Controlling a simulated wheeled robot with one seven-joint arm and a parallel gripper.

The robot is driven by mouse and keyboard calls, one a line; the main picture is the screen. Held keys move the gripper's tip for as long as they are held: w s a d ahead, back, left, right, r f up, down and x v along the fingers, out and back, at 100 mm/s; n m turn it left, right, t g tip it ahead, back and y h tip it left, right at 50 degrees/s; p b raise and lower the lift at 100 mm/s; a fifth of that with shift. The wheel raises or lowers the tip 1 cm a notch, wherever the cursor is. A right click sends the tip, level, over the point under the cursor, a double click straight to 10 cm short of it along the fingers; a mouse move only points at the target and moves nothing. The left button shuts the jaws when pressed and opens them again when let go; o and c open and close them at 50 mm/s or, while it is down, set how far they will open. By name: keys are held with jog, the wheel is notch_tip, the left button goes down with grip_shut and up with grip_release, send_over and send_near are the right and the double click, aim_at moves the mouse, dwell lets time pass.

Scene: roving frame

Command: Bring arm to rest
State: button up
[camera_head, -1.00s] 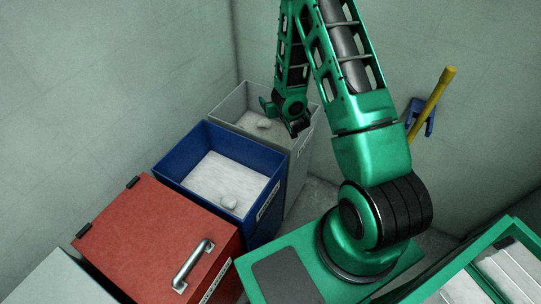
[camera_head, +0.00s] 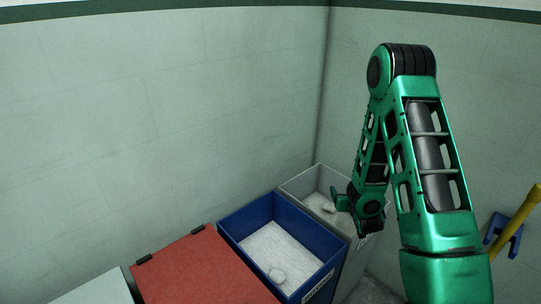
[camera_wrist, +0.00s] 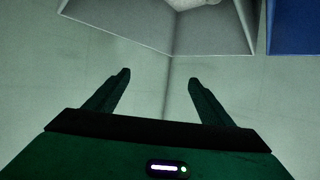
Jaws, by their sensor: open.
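My gripper (camera_wrist: 158,78) is open in the wrist view, its two fingers apart with nothing between them. In the head view my gripper (camera_head: 342,201) hangs at the end of my folded green arm, in front of the grey bin at the back. In the wrist view the grey bin (camera_wrist: 190,51) lies beyond the fingertips, with the wall corner between the fingers. My arm's elbow is raised high at the upper right of the head view.
A red lidded bin (camera_head: 200,275) is further left. Walls close in behind. A yellow handle (camera_head: 520,215) in a blue wall holder (camera_head: 503,240) is at the right.

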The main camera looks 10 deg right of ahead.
jog(key=s+d+r+m+g+h, duration=0.1)
jog(key=s+d+r+g, duration=0.25)
jog(key=s+r, duration=0.3)
jog(key=s+d+r+m+g, duration=0.25)
jog(key=s+r+g, duration=0.2)
jog(key=s, duration=0.25)
jog(key=s+a+r+g+y, duration=0.1)
jog(key=s+a+r, duration=0.2)
jog(key=s, duration=0.6)
jog(key=s+a+r+g+y, duration=0.2)
jog(key=s+a+r, duration=0.1)
jog(key=s, duration=0.5)
jog(key=s+a+r+g+y, duration=0.1)
jog(key=s+a+r, duration=0.3)
jog(key=s, duration=0.5)
jog(key=shift+s+r+g+y, duration=0.35)
jog(key=shift+g+y, duration=0.05)
jog(key=shift+w+f, duration=0.25)
jog(key=shift+w, duration=0.4)
